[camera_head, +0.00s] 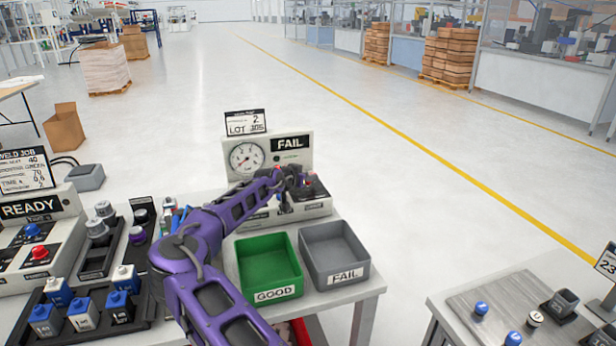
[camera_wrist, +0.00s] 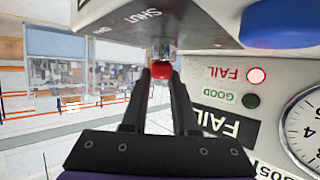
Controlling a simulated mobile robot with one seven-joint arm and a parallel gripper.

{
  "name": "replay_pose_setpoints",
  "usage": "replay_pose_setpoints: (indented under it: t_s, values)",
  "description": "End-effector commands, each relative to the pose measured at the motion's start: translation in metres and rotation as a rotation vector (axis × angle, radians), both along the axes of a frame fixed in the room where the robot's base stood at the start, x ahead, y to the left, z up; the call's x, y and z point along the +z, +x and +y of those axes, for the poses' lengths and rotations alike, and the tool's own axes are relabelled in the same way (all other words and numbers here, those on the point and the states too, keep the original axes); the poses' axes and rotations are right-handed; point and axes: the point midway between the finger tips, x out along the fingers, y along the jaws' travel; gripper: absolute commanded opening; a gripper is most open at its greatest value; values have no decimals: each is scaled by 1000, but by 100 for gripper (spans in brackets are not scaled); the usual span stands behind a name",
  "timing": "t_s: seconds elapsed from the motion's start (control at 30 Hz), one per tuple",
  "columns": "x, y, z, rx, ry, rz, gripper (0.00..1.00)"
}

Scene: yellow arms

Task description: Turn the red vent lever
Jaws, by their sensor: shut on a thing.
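The red vent lever (camera_wrist: 160,70) shows as a small red knob between my fingertips in the wrist view. My gripper (camera_wrist: 160,76) is shut on it, just beside a grey block marked SHUT. In the head view my gripper (camera_head: 303,184) is at the test station (camera_head: 315,152), below its dial and FAIL display; my purple arm hides part of the station. In the wrist view the station's red FAIL lamp (camera_wrist: 256,76) is lit, and the GOOD lamp (camera_wrist: 250,101) looks dark. The lever's base is hidden.
A green GOOD bin (camera_head: 268,291) and a grey FAIL bin (camera_head: 335,277) stand in front of the station. A blue part (camera_wrist: 290,36) is near my gripper in the wrist view. A READY panel (camera_head: 35,208) and several blocks are at left.

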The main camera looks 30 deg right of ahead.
Motion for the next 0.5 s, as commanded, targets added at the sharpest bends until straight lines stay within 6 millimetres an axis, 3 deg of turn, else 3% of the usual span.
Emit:
replay_pose_setpoints:
  t_s: [0.33,0.37,0.5]
  values:
    - [-5,0,2,-1,8,4,0]
    - [-5,0,2,-1,8,4,29]
    - [-4,0,1,-1,6,4,54]
